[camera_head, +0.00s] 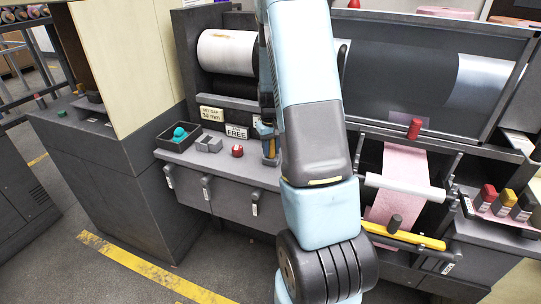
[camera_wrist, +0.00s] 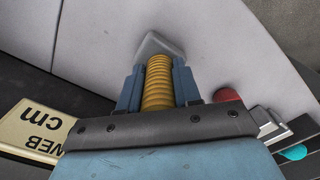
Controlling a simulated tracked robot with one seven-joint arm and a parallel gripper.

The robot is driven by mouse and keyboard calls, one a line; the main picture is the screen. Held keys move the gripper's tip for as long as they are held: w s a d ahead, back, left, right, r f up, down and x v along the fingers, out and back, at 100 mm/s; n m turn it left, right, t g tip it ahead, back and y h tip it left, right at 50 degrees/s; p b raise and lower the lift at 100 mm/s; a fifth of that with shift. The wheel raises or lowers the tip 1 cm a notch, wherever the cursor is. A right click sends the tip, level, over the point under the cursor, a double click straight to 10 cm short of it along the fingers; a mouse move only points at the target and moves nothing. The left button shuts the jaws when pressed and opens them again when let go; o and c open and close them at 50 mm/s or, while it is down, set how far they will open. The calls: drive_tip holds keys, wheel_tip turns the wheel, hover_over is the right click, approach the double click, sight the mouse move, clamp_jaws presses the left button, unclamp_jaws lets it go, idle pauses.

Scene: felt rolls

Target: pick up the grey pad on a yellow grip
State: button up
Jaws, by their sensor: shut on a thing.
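The grey pad (camera_wrist: 152,44) shows in the wrist view at the far end of a yellow ribbed grip (camera_wrist: 159,85). My gripper (camera_wrist: 158,88) has one blue finger on each side of that grip and is shut on it. In the head view my gripper (camera_head: 268,141) points down at the front ledge of the machine, with a little yellow showing at its fingers. The pad is low over the grey ledge (camera_head: 228,168); I cannot tell whether it touches. My arm hides part of this area.
Left of my gripper on the ledge are a red knob (camera_head: 237,150), grey blocks (camera_head: 209,144) and a black tray (camera_head: 165,146) with teal pieces (camera_head: 180,133). Behind stand small signs (camera_head: 237,131) and a white roll (camera_head: 227,53). Right of my arm is pink felt (camera_head: 400,165).

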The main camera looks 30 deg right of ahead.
clamp_jaws()
wheel_tip(320, 180, up, 10)
idle(0.6)
